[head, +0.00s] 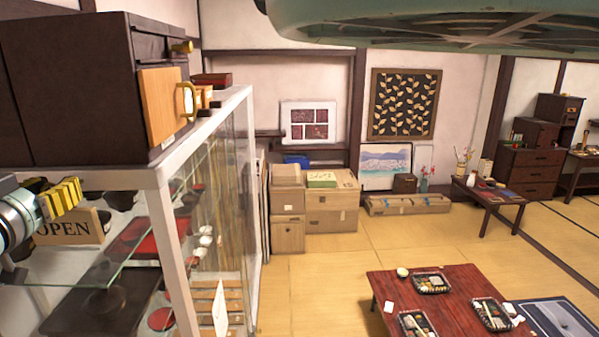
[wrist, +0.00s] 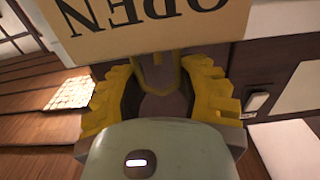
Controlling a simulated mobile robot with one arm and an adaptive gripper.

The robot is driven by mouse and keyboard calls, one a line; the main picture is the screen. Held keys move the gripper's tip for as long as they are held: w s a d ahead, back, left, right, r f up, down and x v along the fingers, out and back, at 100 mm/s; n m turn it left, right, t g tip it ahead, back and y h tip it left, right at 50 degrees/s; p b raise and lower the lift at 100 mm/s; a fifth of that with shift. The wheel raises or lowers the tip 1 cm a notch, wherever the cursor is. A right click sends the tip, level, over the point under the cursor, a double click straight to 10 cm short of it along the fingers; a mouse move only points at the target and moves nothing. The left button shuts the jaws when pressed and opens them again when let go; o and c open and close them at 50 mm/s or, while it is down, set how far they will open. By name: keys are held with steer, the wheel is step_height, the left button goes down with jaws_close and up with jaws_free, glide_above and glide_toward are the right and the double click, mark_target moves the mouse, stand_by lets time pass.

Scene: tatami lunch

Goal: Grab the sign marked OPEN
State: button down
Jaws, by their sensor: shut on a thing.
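In the wrist view the sign (wrist: 215,38) appears upside down across the top, right at the fingertips. My gripper (head: 62,196) with its yellow fingers is at the sign's upper edge in the head view. In the wrist view my gripper (wrist: 158,75) has its two yellow fingers curved in on a pale yellow loop at the sign's edge. Part of the sign is hidden behind my gripper in the head view.
A dark cabinet (head: 75,90) sits on top. A low red table (head: 385,285) with bento boxes stands at right. Tatami floor between is clear.

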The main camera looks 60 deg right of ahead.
steer(key=p+v, duration=0.4)
steer(key=v, duration=0.9)
steer(key=shift+s+a, duration=0.25)
steer(key=shift+a, duration=0.05)
